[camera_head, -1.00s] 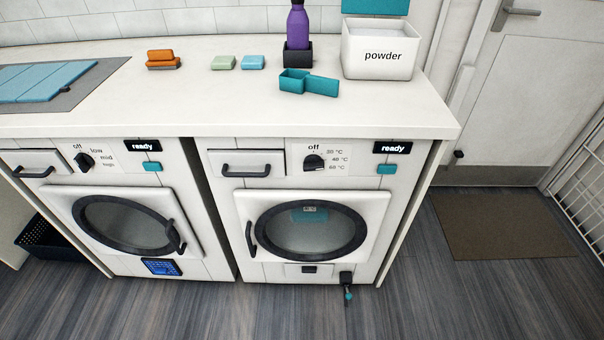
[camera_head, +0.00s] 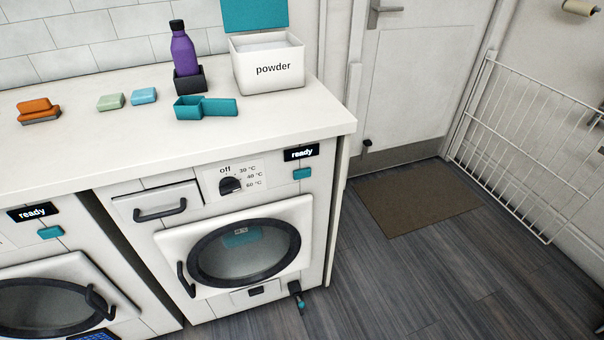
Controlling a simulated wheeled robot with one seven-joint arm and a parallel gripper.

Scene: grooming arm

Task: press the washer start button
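The washer (camera_head: 318,225) is the right-hand machine under the counter, with a 30, 40 and 60 °C dial (camera_head: 230,185) whose top label reads "off". Its door (camera_head: 242,252) is shut, and something teal shows behind the round glass. The washer's teal button (camera_head: 303,173) sits at the upper right of its front, just below a black display (camera_head: 301,153) reading "ready". Its drawer (camera_head: 158,203) is closed. My gripper is not in view.
A second machine (camera_head: 50,268) at left has its own teal button (camera_head: 50,232) and "ready" display. The counter (camera_head: 270,118) holds a powder box (camera_head: 268,68), purple bottle (camera_head: 184,52), teal scoop (camera_head: 206,108) and soaps. Floor is open at right, near a brown mat (camera_head: 418,198).

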